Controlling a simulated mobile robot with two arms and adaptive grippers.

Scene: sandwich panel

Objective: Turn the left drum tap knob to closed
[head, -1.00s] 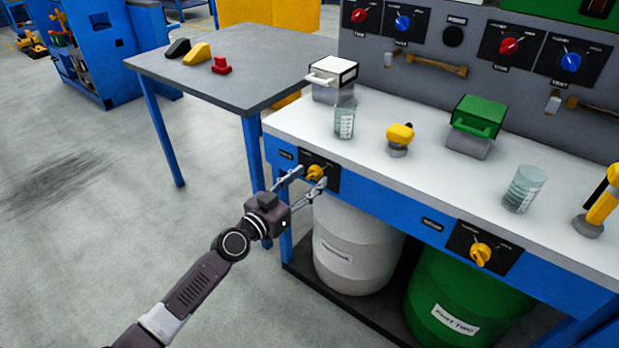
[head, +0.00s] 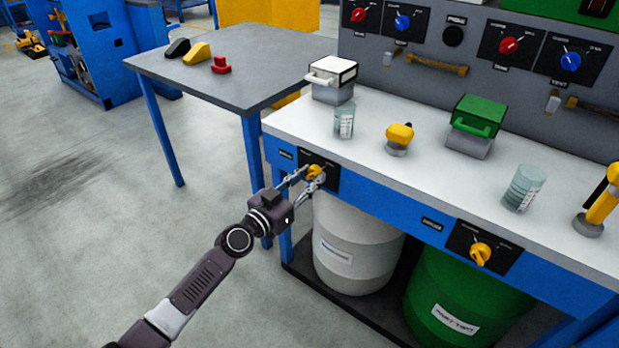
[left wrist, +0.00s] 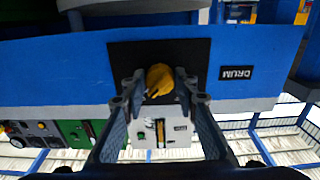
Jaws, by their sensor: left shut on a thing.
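The left drum tap knob (head: 315,172) is yellow and sits on a black plate (head: 331,178) on the blue front of the bench, above the white drum. It also shows in the left wrist view (left wrist: 160,77), upside down there, with its plate around it. My left gripper (head: 312,177) is at this knob, its fingers shut on the knob's two sides. In the left wrist view the fingertips (left wrist: 161,84) flank the knob's lower part. The exact contact points are partly hidden by the fingers. My right gripper is not in view.
A second yellow knob (head: 480,253) sits farther right on the bench front, above the green drum (head: 465,290). The white drum (head: 355,245) stands below my gripper. Beakers, a yellow-topped item (head: 399,136) and a green-lidded box (head: 478,120) stand on the white benchtop.

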